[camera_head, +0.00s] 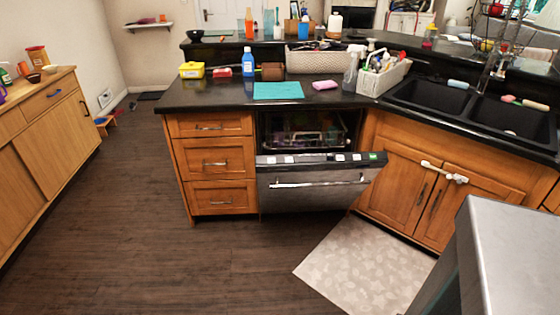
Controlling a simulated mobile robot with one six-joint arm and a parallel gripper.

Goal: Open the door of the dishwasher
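The dishwasher (262,130) is built in under the black counter, between a drawer unit and the sink cabinet. Its door (310,196) is partly open, tilted outward at the top. The door's top edge shows small light markings and a green one. A long metal handle (320,183) runs across the door's front. Above the door, part of a rack (310,137) shows in the dark interior; the lower interior is hidden behind the door. My gripper is not in view.
Wooden drawers (213,165) stand left of the dishwasher. At its right are sink cabinet doors (410,190) with a white latch (444,172). A pale patterned mat (365,265) lies before them. The dark wood floor (200,265) in front of the dishwasher is clear.

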